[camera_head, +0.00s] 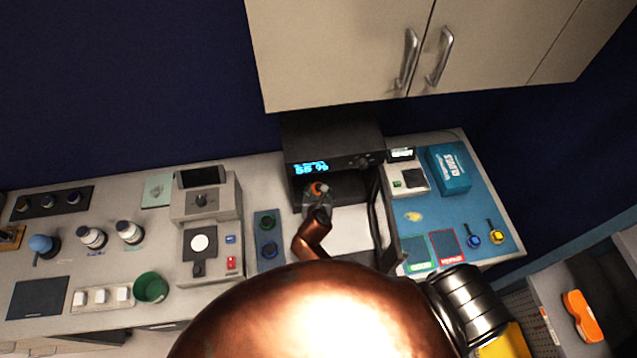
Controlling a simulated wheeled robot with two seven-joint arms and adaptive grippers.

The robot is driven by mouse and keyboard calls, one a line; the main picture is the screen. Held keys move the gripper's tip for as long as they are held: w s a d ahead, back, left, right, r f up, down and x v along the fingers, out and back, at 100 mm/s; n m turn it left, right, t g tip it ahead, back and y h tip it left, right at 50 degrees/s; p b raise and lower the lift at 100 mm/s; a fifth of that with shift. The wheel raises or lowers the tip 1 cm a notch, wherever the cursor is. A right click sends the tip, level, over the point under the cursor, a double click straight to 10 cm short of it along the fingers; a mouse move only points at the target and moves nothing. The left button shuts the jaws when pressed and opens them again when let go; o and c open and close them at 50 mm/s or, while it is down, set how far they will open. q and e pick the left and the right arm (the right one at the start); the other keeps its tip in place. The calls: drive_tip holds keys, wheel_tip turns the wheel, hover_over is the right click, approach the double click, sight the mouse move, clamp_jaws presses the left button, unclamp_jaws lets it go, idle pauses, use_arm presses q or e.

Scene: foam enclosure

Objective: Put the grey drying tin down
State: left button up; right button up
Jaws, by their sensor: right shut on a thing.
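My right gripper (317,203) is small in the head view, at the front opening of a black oven (332,143) with a lit blue display. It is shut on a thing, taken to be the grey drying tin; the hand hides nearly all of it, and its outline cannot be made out. A small orange-red spot shows at the hand. I cannot tell whether the tin touches a surface below. The oven's door (384,225) stands open on the right side. My left gripper is not in view.
A blue gloves box (448,168), a blue mat (420,215) and a small device (408,178) lie right of the oven. A balance (203,242), a dark tray (269,240) and a green cup (150,287) stand left. Cabinets (340,50) hang above. White counter shows before the oven.

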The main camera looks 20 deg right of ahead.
sight(318, 183)
drive_tip(key=w, duration=0.1)
drive_tip(key=w+d, duration=0.1)
drive_tip(key=w, duration=0.1)
drive_tip(key=shift+d+r, duration=0.15)
drive_tip(key=shift+r, duration=0.05)
drive_tip(key=shift+f, duration=0.95)
drive_tip(key=shift+r, duration=0.1)
drive_tip(key=o, duration=1.2)
drive_tip(key=shift+o, duration=0.2)
